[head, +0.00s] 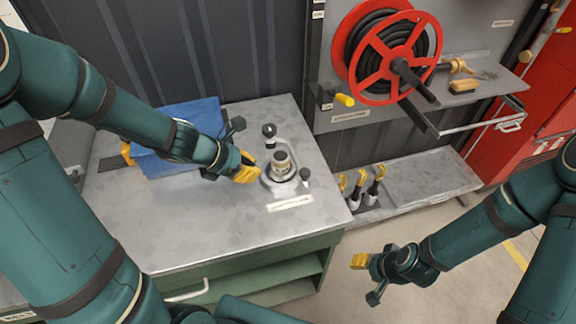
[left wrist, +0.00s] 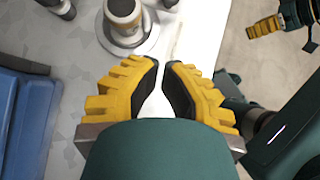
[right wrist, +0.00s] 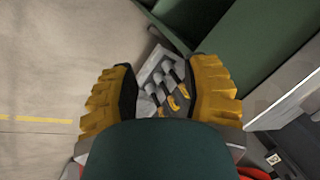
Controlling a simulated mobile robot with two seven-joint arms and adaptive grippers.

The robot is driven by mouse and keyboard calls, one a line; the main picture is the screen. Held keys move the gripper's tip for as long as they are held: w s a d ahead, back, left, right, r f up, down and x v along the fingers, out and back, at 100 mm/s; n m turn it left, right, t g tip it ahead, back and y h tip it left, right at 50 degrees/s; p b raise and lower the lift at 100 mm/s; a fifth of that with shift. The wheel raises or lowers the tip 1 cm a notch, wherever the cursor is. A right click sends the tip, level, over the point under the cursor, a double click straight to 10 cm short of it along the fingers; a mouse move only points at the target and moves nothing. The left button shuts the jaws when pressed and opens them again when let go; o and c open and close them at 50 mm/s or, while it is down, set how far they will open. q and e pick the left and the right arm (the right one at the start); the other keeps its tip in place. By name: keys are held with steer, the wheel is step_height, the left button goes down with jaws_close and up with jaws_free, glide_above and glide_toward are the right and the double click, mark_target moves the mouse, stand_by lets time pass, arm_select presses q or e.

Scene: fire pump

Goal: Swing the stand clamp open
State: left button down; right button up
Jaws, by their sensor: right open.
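The stand clamp (head: 276,178) is a round metal base on the grey bench, with a curved arm and two black knobs. An upright metal piece (head: 282,162) with a brown top stands in it. The clamp's base also shows at the top of the left wrist view (left wrist: 142,40). My left gripper (head: 245,168) is just left of the clamp, its yellow fingers drawn close together with a narrow gap. I see nothing held between them, and contact with the clamp cannot be told. My right gripper (head: 368,264) is open and empty, away from the bench over the floor.
A blue case (head: 180,115) lies behind my left wrist on the bench. A red hose reel (head: 395,50) hangs on the back panel at right. Several yellow-handled pieces (head: 362,186) stand on the low ledge right of the bench. The bench front (head: 220,225) is clear.

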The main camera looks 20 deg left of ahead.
arm_select(q)
steer(key=shift+s, duration=0.15)
arm_select(e)
steer(key=shift+s, duration=0.15)
arm_select(q)
steer(key=b+x, duration=0.5)
steer(key=x, duration=0.5)
steer(key=shift+f, duration=0.25)
steer(key=shift+w+d, duration=0.85)
steer(key=shift+d, duration=0.05)
steer(key=shift+w+d, duration=0.55)
steer(key=shift+d, duration=0.05)
arm_select(e)
steer(key=shift+g, duration=0.3)
steer(key=shift+s+a+f, duration=0.1)
steer(key=shift+s+f, duration=0.15)
steer(key=shift+f, duration=0.65)
steer(key=shift+s+f, duration=0.25)
steer(key=shift+f, duration=0.6)
steer(key=shift+s+a+f, duration=0.1)
steer(key=shift+s+f, duration=0.15)
steer(key=shift+f, duration=0.65)
arm_select(q)
steer(key=shift+w+f+b, duration=0.1)
steer(key=shift+b, duration=0.25)
arm_select(e)
steer(key=shift+d+f, duration=0.15)
steer(key=shift+d, duration=0.05)
